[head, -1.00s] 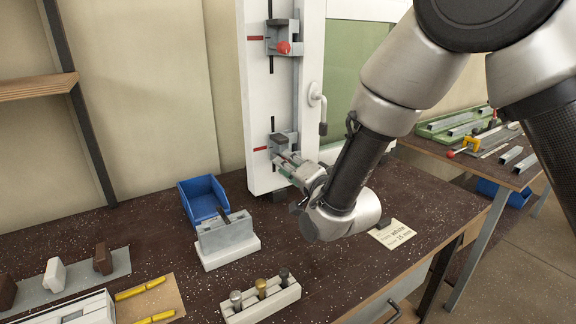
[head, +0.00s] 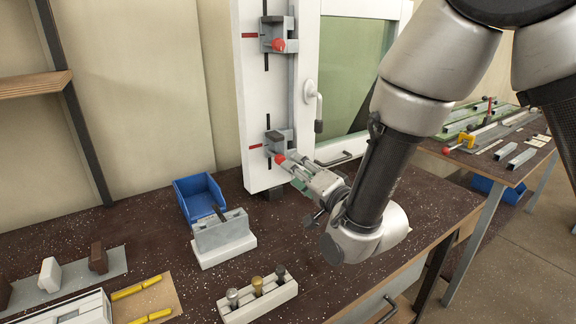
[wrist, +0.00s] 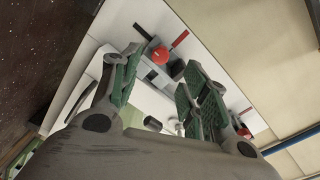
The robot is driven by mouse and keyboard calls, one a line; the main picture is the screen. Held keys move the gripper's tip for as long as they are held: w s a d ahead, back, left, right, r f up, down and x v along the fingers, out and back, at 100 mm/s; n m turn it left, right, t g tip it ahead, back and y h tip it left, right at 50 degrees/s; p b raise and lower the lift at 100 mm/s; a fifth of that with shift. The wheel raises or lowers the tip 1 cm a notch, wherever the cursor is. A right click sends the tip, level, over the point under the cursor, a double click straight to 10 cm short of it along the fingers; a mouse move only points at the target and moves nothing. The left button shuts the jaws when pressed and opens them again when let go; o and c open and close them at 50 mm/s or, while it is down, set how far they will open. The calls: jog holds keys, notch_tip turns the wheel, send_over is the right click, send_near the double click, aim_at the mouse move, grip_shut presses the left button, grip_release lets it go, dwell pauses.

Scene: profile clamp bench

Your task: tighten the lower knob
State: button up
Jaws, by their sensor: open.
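The lower knob (head: 280,158) is red and sits on the front of the lower grey clamp (head: 276,143) on the white upright profile. My gripper (head: 292,164) is open, with its fingertips close to the knob from the right and front. In the wrist view, a red knob (wrist: 161,54), which looks like the lower one, shows between the open green-padded fingertips (wrist: 160,64). I cannot tell whether the fingers touch it. The upper knob (head: 279,45), also red, is on the upper clamp, apart from my gripper.
A white handle (head: 317,105) stands out right of the clamps. Below are a blue bin (head: 200,196), a grey block on a white base (head: 222,236) and a holder with several pegs (head: 262,299). A second bench (head: 500,165) stands at the right. The dark tabletop's middle is partly free.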

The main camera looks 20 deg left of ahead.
jog(key=v, duration=0.5)
jog(key=w+d+r+h, duration=0.3)
jog(key=w+d+h, duration=0.1)
jog(key=w+d, duration=0.4)
jog(key=d+r+n+g+h, duration=0.15)
jog(key=d+h, duration=0.25)
jog(key=d, duration=1.3)
jog(key=s+d+r+g+h, duration=0.2)
jog(key=s+d+g, duration=0.1)
jog(key=s+d, duration=0.8)
jog(key=s+d+r+n+g+h, duration=0.1)
jog(key=s+d+r+g+h, duration=0.1)
jog(key=s+d, duration=0.9)
jog(key=shift+s+d+g+h, duration=0.35)
jog(key=shift+d+g+h, duration=0.1)
jog(key=shift+h, duration=0.15)
